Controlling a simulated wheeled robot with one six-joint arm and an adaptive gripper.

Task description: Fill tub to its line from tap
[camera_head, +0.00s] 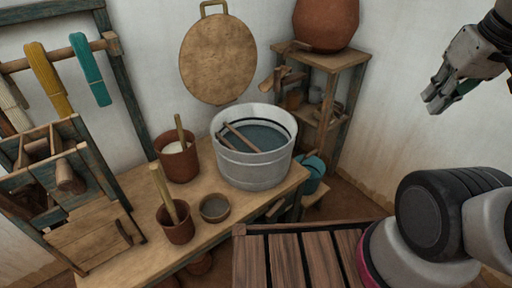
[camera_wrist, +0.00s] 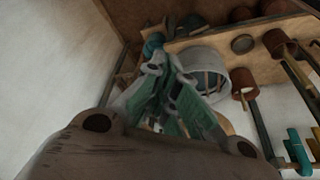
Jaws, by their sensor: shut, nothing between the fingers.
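A pale grey tub (camera_head: 252,172) stands on the bench, with dark blue liquid inside. A dark line runs around its inner wall, above the liquid. Wooden sticks (camera_head: 241,136) lie in the tub. A brown clay pot (camera_head: 326,24) on the shelf has a small spout-like piece (camera_head: 297,45) low on its left side; I cannot tell if this is the tap. My gripper (camera_head: 432,104) is at the upper right, shut and empty, well apart from the tub. The wrist view shows its fingers (camera_wrist: 166,66) in front of part of the tub (camera_wrist: 208,62).
Clay pots with sticks (camera_head: 178,163) (camera_head: 176,232) and a small bowl (camera_head: 214,208) crowd the bench (camera_head: 225,236). A blue-green vessel (camera_head: 313,172) sits right of the tub. A wooden shelf (camera_head: 322,60) stands behind. A loom frame with yarn fills the left. Space around my gripper is free.

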